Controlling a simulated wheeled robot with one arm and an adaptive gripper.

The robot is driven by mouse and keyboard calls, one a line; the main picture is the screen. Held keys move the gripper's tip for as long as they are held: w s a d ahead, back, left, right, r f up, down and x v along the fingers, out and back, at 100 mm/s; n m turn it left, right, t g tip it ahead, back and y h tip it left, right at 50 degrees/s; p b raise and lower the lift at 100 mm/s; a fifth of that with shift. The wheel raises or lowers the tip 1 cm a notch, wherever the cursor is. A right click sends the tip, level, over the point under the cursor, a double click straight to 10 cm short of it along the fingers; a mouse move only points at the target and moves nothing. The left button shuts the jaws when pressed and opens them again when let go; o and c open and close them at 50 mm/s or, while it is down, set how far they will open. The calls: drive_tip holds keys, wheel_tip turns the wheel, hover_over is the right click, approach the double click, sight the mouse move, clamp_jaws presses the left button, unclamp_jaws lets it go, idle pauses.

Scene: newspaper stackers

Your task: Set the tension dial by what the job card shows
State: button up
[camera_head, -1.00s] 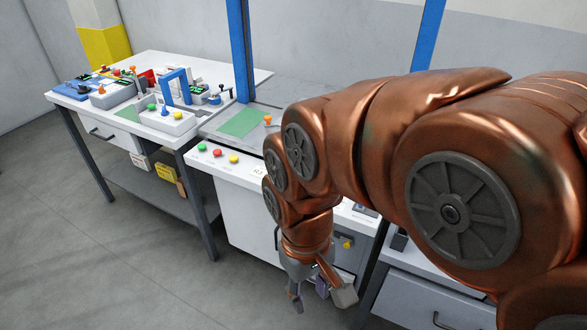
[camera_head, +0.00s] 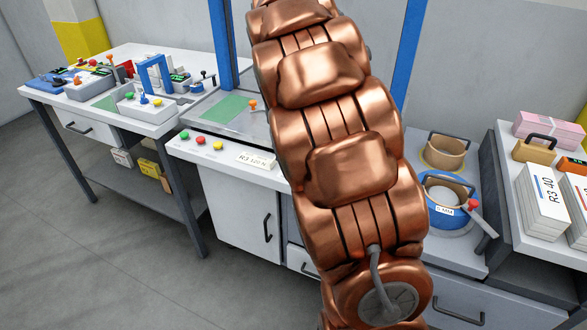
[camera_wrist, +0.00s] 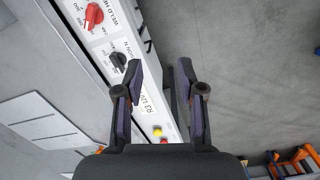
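The tension dial (camera_wrist: 118,60) is a black knob on the white panel in the wrist view, with "...SION N" printed beside it. Its pointer setting is too small to read. The job card (camera_head: 255,160) is a white label on the front panel in the head view; it starts "R3 12" and seems to end in N. In the head view my arm hides the dial.
A red weld heat knob (camera_wrist: 93,15) sits near the tension dial. A blue strap roll (camera_head: 446,190) and boxes (camera_head: 545,200) stand at right. Floor (camera_wrist: 240,70) in front is clear.

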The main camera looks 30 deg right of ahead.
drive_tip(key=w+d+f+n, duration=0.1)
drive_tip(key=w+d+f, duration=0.1)
drive_tip(key=w, duration=0.1)
drive_tip(key=w+d+f+n+b, duration=0.1)
drive_tip(key=w+d+f, duration=0.1)
drive_tip(key=d, duration=0.1)
drive_tip(key=w+d+f+n+b, duration=0.1)
drive_tip(key=w+d+f, duration=0.1)
drive_tip(key=w, duration=0.1)
drive_tip(key=shift+w+d+f, duration=0.15)
drive_tip(key=shift+w+d, duration=0.15)
drive_tip(key=shift+d, duration=0.1)
drive_tip(key=shift+f, duration=3.9)
drive_tip(key=shift+c, duration=0.3)
clamp_jaws()
